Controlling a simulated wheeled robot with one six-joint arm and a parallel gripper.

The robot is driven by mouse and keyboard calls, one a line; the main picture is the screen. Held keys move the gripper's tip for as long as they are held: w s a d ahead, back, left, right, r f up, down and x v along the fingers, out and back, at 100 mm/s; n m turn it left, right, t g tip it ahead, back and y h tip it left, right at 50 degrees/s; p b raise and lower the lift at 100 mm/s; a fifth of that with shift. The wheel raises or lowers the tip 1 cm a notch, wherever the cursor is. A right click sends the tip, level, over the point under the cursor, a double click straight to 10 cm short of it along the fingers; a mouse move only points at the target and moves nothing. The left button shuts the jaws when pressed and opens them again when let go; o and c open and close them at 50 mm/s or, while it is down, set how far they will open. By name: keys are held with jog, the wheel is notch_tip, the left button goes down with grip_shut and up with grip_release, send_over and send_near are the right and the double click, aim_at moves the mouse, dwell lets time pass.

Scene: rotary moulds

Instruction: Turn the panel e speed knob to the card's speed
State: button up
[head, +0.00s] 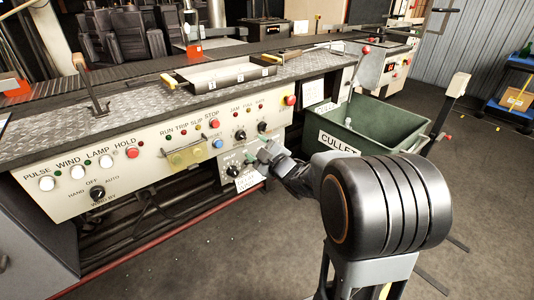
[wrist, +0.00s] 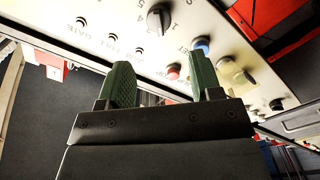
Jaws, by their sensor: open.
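A black rotary knob (head: 232,170) sits on the small lower panel under the main console. My gripper (head: 265,150) is in front of the panel, to the upper right of the knob. Its green fingers (wrist: 162,85) are apart and empty, not touching the knob.
Nearby on the console are a blue button (head: 218,143), a red stop button (head: 214,124), a brass-coloured cover (head: 187,156) and more black knobs (head: 240,135). A green cullet bin (head: 385,125) stands to the right of the panel.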

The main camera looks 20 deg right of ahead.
jog(key=shift+p+v, duration=0.4)
jog(key=shift+v, duration=2.15)
